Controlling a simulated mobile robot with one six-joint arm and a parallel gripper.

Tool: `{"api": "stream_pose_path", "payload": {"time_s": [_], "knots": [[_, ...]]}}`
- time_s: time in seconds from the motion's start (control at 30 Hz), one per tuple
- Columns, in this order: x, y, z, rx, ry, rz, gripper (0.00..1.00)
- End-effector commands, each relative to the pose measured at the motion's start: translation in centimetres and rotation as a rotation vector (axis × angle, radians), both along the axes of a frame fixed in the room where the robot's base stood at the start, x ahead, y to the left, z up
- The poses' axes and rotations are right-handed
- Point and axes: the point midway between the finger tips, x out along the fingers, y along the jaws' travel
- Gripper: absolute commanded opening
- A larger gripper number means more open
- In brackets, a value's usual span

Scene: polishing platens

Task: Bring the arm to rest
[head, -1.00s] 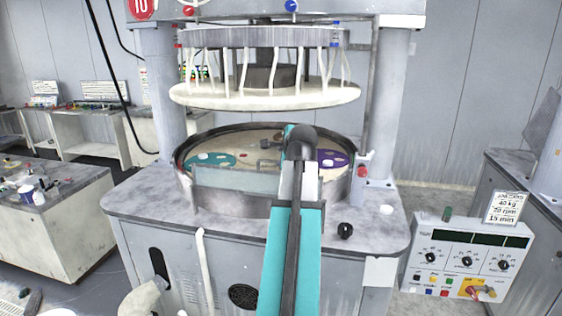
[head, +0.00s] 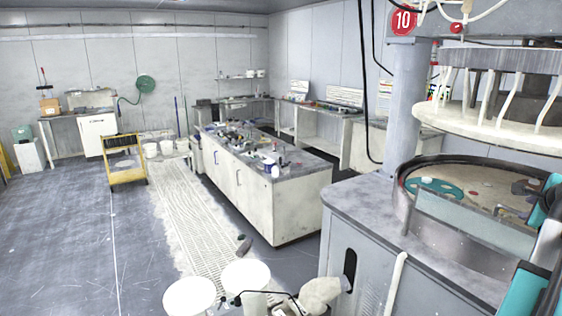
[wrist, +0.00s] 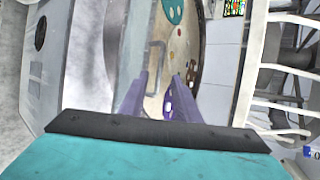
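My arm, teal and dark, shows only in part at the right edge of the head view, in front of the polishing machine (head: 360,215). A teal carrier (wrist: 174,11) with a hole lies on the platen ahead. In the head view the teal carrier (head: 436,188) lies near the platen's left side.
The upper plate (head: 490,128) with white hoses hangs above the platen. A cluttered bench (head: 300,210) stands left of the machine. White buckets (head: 190,296) stand at the front. A yellow cart (head: 127,178) stands farther back. The grey floor (head: 60,240) at left is clear.

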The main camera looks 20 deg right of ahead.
Motion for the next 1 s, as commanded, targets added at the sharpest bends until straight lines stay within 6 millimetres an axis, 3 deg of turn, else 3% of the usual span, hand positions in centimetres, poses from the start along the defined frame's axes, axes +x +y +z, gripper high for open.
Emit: {"api": "stream_pose_path", "payload": {"time_s": [0.17, 0.4, 0.6, 0.8, 1.0], "knots": [[5.0, 2.1, -3.4, 0.036, 0.014, 0.073, 0.29], [12.9, 6.6, -11.3, 0.119, 0.058, 0.195, 0.29], [18.3, 11.3, -18.3, 0.190, 0.108, 0.290, 0.29], [22.6, 16.9, -25.5, 0.257, 0.170, 0.381, 0.29], [25.6, 22.9, -32.6, 0.315, 0.245, 0.471, 0.29]]}}
